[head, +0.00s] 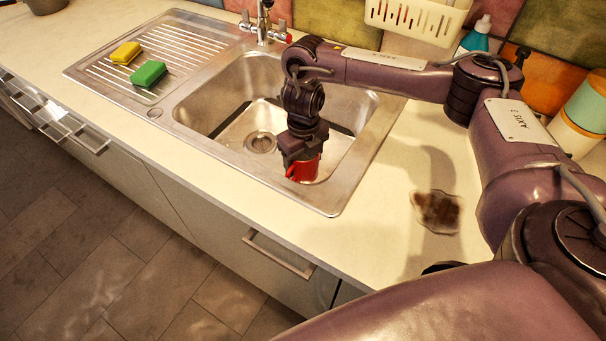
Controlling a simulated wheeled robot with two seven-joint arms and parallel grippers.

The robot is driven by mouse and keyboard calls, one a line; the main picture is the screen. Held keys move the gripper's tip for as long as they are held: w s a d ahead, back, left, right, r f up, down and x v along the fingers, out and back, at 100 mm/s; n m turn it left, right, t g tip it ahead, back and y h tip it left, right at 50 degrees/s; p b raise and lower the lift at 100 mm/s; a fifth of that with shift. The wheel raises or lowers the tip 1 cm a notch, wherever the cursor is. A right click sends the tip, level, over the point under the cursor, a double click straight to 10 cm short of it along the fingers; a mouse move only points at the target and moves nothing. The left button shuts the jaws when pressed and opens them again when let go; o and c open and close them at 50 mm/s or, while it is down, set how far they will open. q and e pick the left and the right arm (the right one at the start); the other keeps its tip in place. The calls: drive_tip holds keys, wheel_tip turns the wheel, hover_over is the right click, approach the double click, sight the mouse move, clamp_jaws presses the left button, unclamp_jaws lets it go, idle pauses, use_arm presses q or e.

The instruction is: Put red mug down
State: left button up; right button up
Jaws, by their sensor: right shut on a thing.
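The red mug (304,171) shows just under my right gripper (303,160), over the near right part of the sink basin. My right gripper is shut on the mug and points down. The gripper hides the top of the mug, and I cannot tell whether its bottom touches the basin. The steel sink (352,190) is set into the pale counter (330,240). My left gripper is not in view.
A yellow sponge (126,53) and a green sponge (148,74) lie on the ribbed drainboard (185,45). A tap (264,25) stands behind the basin. A brown stain (437,211) marks the counter at right. A white basket (415,17) hangs at the back.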

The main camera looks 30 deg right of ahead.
sight(303, 171)
drive_tip(key=shift+f+b, duration=0.75)
drive_tip(key=shift+f, duration=1.6)
drive_tip(key=o, duration=1.2)
drive_tip(key=shift+f, duration=0.15)
drive_tip(key=shift+r, duration=0.3)
wheel_tip(303, 171, up, 12)
drive_tip(key=p, duration=0.4)
drive_tip(key=shift+f, duration=0.25)
